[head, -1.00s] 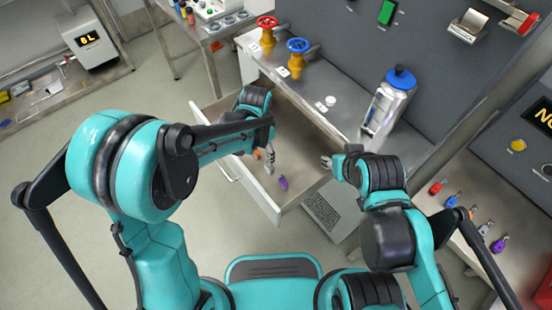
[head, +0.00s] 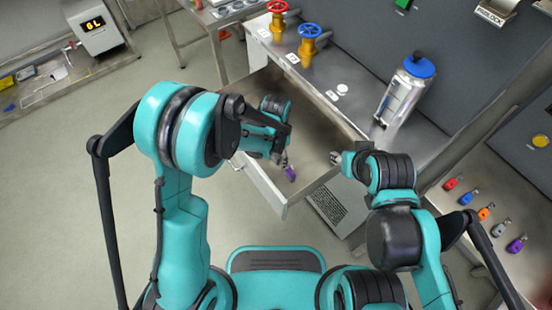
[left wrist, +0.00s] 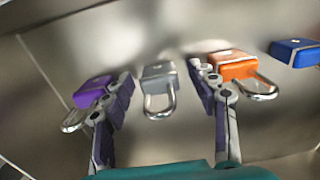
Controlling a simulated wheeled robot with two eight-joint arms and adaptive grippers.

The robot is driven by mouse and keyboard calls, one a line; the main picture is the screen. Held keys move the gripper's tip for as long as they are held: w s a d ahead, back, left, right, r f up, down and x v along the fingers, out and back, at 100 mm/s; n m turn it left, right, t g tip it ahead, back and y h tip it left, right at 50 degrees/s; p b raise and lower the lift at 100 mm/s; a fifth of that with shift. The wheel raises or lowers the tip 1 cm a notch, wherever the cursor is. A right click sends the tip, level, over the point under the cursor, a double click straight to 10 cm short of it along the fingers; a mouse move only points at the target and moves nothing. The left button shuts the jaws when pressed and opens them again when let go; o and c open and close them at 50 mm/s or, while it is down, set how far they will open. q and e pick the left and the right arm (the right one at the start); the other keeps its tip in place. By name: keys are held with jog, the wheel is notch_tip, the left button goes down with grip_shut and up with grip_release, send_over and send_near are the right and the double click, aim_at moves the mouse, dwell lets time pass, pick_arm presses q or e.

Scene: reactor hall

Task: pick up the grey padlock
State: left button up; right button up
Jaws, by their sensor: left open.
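The grey padlock (left wrist: 157,76) lies in the open drawer, its shackle toward my left gripper (left wrist: 160,80). In the left wrist view the gripper is open, with one finger on each side of the padlock. I cannot tell how far above it the fingertips are. A purple padlock (left wrist: 92,91) lies beside the left finger, and an orange padlock (left wrist: 233,66) beside the right finger. In the head view my left gripper (head: 282,160) is over the drawer and hides the grey padlock. My right gripper (head: 336,158) is at the drawer's right side, its opening unclear.
A blue padlock (left wrist: 294,52) lies farther right in the drawer (head: 262,186). A silver canister (head: 404,90) with a blue lid and two valves, red (head: 277,20) and blue (head: 311,42), stand on the bench behind. Several small coloured locks (head: 484,213) line the right bench.

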pick_arm(q)
jog(key=c, duration=1.2)
jog(key=shift+r, duration=0.1)
